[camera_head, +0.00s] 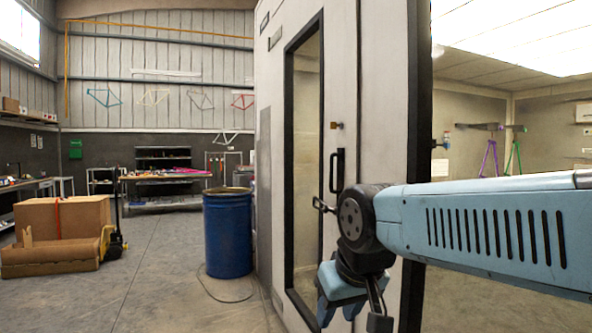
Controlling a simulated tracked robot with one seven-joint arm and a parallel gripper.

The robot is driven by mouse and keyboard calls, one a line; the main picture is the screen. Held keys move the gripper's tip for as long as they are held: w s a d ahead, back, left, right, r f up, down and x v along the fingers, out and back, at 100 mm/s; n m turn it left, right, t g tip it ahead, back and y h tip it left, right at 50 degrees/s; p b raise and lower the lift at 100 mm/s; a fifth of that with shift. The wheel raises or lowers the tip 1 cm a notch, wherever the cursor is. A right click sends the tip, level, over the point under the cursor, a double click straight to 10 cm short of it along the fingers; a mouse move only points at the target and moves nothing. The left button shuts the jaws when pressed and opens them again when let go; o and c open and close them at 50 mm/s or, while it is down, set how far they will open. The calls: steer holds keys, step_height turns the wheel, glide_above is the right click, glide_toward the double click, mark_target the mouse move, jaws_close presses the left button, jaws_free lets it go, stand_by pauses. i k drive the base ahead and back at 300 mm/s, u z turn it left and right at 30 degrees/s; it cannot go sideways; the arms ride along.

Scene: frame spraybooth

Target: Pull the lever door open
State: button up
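The lever door (344,85) is a pale, tall panel of the booth at the centre right, with a narrow black-framed window. It looks shut. A small metallic lever (322,205) sticks out left of my arm's black joint, below a black vertical handle (337,170). My light blue arm reaches in from the right and bends down in front of the door. My gripper (352,312) is low at the bottom edge, partly cut off, below the lever and apart from it as far as I can see. Its fingers do not show clearly. My arm hides part of the door.
A blue barrel (228,234) stands left of the booth. Cardboard boxes (62,222) and a yellow pallet jack (113,240) are farther left. A workbench (165,178) is at the back. The grey floor (160,290) between barrel and boxes is clear.

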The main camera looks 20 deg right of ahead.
mark_target(295, 21)
steer(key=u, duration=0.15)
steer(key=i, duration=1.9)
steer(key=z, duration=0.65)
steer(key=k, duration=0.85)
steer(key=z, duration=0.2)
steer(key=i, duration=0.85)
steer(key=u, duration=0.1)
